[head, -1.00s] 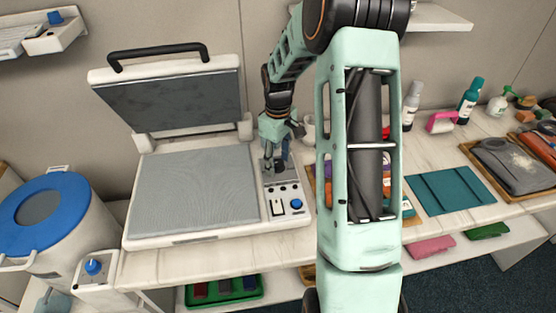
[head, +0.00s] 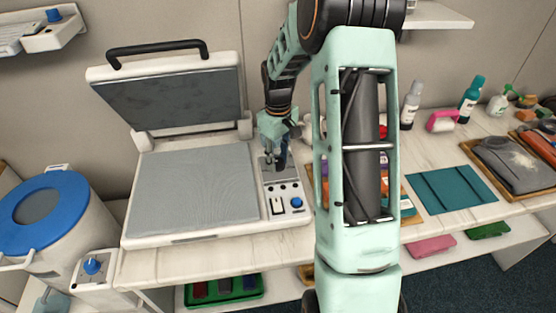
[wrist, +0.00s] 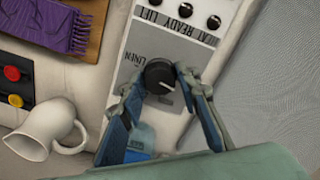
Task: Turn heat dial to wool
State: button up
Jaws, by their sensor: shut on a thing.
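The heat dial (wrist: 159,76) is a round black knob on the light control panel (wrist: 145,45) of the press. In the wrist view the word LINEN shows beside the dial; other lettering around it is too small or covered to read. My gripper (wrist: 161,84) has its two blue-grey fingers on either side of the dial, shut on it. In the head view my gripper (head: 277,160) points down at the back part of the panel and mostly hides the dial. The press (head: 195,185) stands open, its lid tilted back.
A blue knob (head: 296,202) and a switch (head: 277,206) sit at the panel's front. Bottles (head: 411,105) and a teal cloth (head: 450,189) are further right.

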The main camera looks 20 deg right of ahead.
aim_at(278, 161)
jog(key=m+b, duration=0.1)
jog(key=m, duration=0.4)
jog(key=shift+b, duration=0.3)
jog(key=shift+m+b, duration=0.3)
jog(key=shift+m, duration=2.1)
jog(key=o, duration=1.2)
jog(key=shift+c, duration=0.2)
notch_tip(278, 161, up, 12)
